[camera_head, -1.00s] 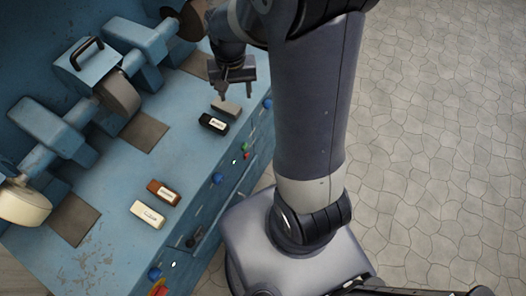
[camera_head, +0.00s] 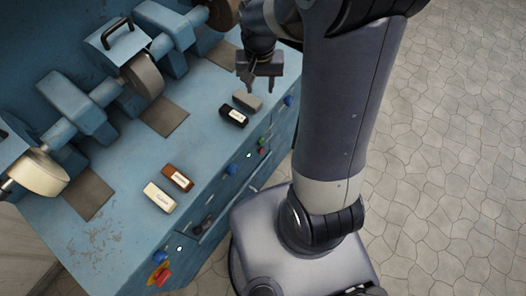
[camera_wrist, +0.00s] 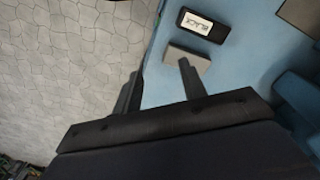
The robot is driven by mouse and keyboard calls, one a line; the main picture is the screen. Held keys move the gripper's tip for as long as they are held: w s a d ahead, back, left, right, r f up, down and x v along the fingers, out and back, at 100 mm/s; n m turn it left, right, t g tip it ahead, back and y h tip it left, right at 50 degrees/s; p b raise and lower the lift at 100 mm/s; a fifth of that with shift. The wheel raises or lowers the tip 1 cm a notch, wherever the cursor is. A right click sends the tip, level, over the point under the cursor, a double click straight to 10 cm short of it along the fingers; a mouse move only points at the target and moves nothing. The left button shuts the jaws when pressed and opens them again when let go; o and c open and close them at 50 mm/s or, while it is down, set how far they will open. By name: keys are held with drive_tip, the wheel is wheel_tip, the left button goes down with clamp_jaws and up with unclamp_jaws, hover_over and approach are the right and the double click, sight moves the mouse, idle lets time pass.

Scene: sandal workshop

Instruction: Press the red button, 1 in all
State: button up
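A red button (camera_head: 164,278) with yellow around it sits low on the front of the blue bench, near the bottom left of the head view. A smaller red spot (camera_head: 262,152) shows on the bench front beside a green one (camera_head: 263,141); I cannot tell if it is a button. My gripper (camera_head: 257,85) is open and empty above the bench's far right part, by a grey block (camera_head: 247,100). In the wrist view my gripper's fingers (camera_wrist: 160,70) are apart, with the grey block (camera_wrist: 188,59) beyond the right finger. No red button shows there.
A black labelled block (camera_head: 234,116) lies beside the grey one. Brown (camera_head: 178,179) and cream (camera_head: 160,197) labelled blocks lie nearer. Grinding wheels (camera_head: 143,76) stand along the bench's back. Blue knobs (camera_head: 231,169) stick out from its front. The tiled floor (camera_head: 450,150) at right is clear.

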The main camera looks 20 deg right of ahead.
clamp_jaws()
idle(1.4)
